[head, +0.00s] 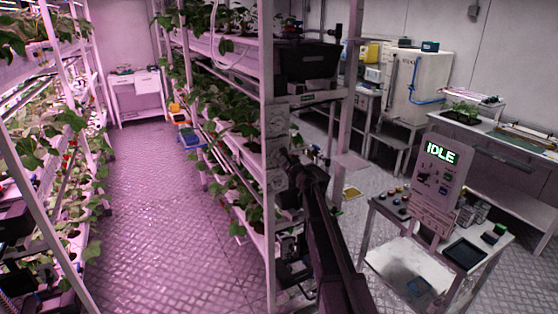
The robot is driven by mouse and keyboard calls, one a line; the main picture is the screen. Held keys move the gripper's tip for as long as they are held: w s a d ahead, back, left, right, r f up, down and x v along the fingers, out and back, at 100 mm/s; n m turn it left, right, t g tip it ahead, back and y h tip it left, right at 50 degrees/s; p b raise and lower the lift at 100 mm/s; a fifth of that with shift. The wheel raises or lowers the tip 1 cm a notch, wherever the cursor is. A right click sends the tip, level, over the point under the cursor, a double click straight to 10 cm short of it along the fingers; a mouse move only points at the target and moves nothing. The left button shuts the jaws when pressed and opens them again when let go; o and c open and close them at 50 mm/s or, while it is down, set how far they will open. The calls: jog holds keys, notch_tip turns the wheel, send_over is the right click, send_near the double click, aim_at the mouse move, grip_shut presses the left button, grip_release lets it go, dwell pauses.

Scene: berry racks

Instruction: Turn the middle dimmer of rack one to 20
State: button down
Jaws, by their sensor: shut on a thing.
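A tall white rack (268,80) stands in the middle of the head view, with leafy plants on its shelves. Small grey dimmer boxes (277,182) sit one above another on its near end post. My gripper (286,168) is at this post, at about the height of the middle boxes. It is shut on what looks like a dimmer knob there. The knob is hidden by the gripper, and the dial marks and setting are too small to read. My dark arm runs from the bottom of the view up to the post.
A second plant rack (48,215) lines the left side, with a clear aisle floor (165,215) between. At right, a cart (395,265) carries a panel (438,175) reading IDLE. A bench (500,140) and a white cabinet (425,85) stand behind.

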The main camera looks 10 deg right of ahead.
jog(key=n, duration=0.5)
jog(key=shift+n, duration=0.3)
jog(key=n, duration=0.9)
jog(key=shift+s+r, duration=0.1)
jog(key=n, duration=0.4)
jog(key=shift+a+n, duration=0.1)
jog(key=shift+n, duration=0.3)
jog(key=shift+c, duration=1.7)
grip_release()
